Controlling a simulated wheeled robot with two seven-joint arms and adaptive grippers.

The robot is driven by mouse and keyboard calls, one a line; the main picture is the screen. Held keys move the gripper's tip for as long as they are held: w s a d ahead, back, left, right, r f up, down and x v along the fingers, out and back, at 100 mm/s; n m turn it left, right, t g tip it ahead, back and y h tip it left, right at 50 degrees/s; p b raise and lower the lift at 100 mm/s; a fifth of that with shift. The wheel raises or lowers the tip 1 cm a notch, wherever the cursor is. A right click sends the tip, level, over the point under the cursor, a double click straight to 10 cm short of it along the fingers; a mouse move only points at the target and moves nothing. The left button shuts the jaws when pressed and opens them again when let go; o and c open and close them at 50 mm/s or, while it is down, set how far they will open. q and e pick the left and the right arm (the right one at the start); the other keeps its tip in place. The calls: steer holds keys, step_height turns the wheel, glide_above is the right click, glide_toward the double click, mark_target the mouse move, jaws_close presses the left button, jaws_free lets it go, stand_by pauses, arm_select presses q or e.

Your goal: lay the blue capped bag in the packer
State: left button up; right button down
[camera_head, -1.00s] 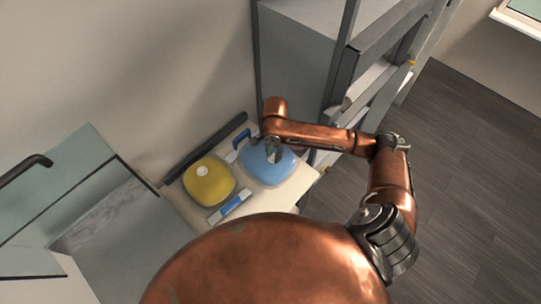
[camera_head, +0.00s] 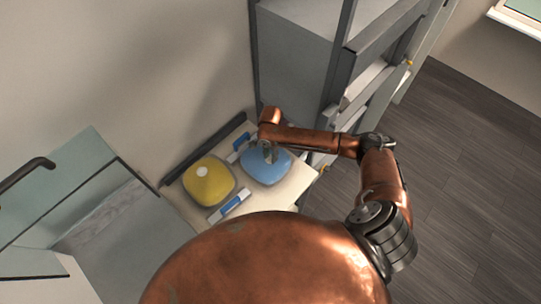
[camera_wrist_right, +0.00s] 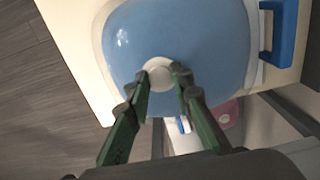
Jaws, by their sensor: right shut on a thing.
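The blue capped bag (camera_head: 270,168) is a rounded, pillow-like blue bag lying on a pale tabletop (camera_head: 295,185), right of a yellow bag. In the right wrist view the blue bag (camera_wrist_right: 190,35) fills the upper middle, with a round white cap (camera_wrist_right: 158,72) facing the camera. My right gripper (camera_wrist_right: 160,75) is over the bag with its green-sided fingers on either side of the cap, shut on it. In the head view the right gripper (camera_head: 268,150) partly hides the cap. I cannot tell which thing is the packer. My left gripper is not in view.
A yellow bag (camera_head: 207,184) with a pale cap lies beside the blue one. Blue-handled items (camera_head: 229,207) lie near both bags. A grey bin-like unit with clear panels (camera_head: 75,175) stands at left. A tall grey cabinet (camera_head: 300,65) stands behind right.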

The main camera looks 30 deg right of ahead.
steer(key=c, duration=1.7)
jaws_free()
